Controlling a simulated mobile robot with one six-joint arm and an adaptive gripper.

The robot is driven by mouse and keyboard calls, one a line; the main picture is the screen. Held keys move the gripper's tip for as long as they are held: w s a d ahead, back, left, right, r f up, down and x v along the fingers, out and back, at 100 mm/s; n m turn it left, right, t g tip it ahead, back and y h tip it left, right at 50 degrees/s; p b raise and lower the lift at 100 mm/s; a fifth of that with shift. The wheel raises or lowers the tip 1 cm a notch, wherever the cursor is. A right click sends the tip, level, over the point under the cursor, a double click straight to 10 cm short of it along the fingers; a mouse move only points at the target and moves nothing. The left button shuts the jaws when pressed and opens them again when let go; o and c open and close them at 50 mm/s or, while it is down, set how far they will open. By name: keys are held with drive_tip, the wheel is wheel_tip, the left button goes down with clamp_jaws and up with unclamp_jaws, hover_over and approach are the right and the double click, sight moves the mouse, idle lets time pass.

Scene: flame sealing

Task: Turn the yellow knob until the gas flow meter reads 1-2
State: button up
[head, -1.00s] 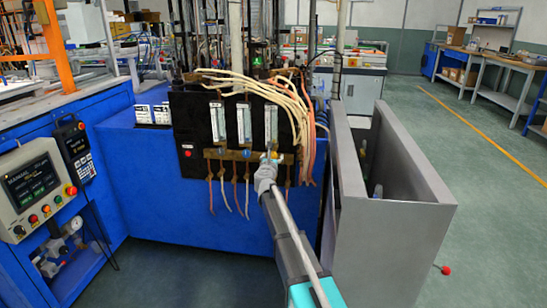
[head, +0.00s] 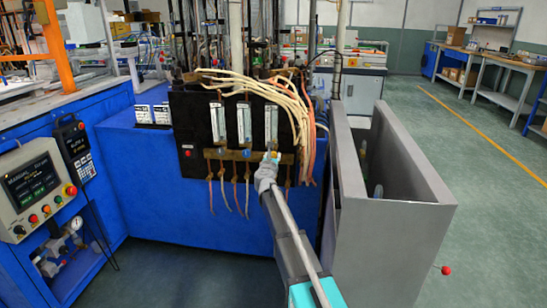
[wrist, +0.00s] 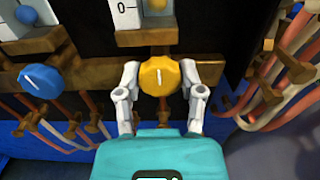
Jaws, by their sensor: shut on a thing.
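The yellow knob (wrist: 159,76) sits on the brass bar, with its white mark pointing nearly straight up. My gripper (wrist: 160,82) is shut on it, one finger on each side, in the wrist view. In the head view my gripper (head: 268,163) reaches the right end of the black flow meter panel (head: 183,125). The right flow meter (head: 271,122) stands above the knob. In the wrist view its lower end shows a "0" mark and an orange-yellow float (wrist: 158,5) near that mark. The rest of its scale is out of that view, and its reading is too small to tell in the head view.
A blue knob (wrist: 41,81) is left of the yellow one on the same bar. Two more flow meters stand to the left. Pale and orange hoses (head: 310,130) hang close on the right. A grey open-topped bin (head: 400,225) stands right of my arm.

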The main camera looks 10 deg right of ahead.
drive_tip(key=shift+n, duration=2.4)
drive_tip(key=o, duration=1.2)
drive_tip(key=shift+c, duration=0.2)
drive_tip(key=v, duration=1.2)
